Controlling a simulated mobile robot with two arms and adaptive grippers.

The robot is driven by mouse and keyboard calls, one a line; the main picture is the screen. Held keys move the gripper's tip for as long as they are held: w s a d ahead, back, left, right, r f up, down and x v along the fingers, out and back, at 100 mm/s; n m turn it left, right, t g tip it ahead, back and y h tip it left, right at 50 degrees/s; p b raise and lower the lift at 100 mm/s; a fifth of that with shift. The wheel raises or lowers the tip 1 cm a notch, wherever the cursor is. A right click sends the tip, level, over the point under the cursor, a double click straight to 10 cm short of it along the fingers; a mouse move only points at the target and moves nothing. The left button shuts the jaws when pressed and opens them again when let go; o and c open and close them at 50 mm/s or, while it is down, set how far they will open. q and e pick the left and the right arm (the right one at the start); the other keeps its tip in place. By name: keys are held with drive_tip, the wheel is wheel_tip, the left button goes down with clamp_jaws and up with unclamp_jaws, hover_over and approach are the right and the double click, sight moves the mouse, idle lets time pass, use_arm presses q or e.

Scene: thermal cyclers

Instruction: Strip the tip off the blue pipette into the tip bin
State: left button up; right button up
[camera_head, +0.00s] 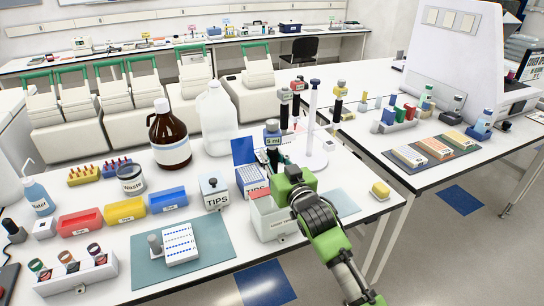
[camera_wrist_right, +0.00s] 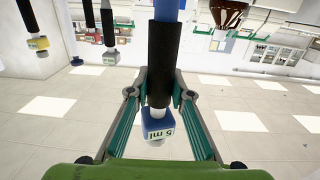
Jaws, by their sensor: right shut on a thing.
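The blue pipette, marked 5 ml, stands roughly upright in my right gripper; its blue head (camera_head: 272,138) shows above the jaws. In the right wrist view the jaws (camera_wrist_right: 157,94) are shut around the pipette's black grip (camera_wrist_right: 162,62), with the blue labelled head (camera_wrist_right: 158,125) towards the palm. In the head view my right gripper (camera_head: 279,176) is above a white open box with a reddish inside (camera_head: 268,222), which looks like the tip bin. The pipette's lower end and any tip are hidden behind the gripper. My left gripper is not in view.
A pipette stand (camera_head: 314,158) with other pipettes stands just behind. An open blue-lidded tip box (camera_head: 250,182) and a closed TIPS box (camera_head: 214,193) are left of the gripper. A brown bottle (camera_head: 170,135) and clear jug (camera_head: 216,120) stand behind.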

drive_tip(key=shift+s+r, duration=0.15)
drive_tip(key=shift+s+d+p, duration=0.35)
drive_tip(key=shift+s+p, duration=0.3)
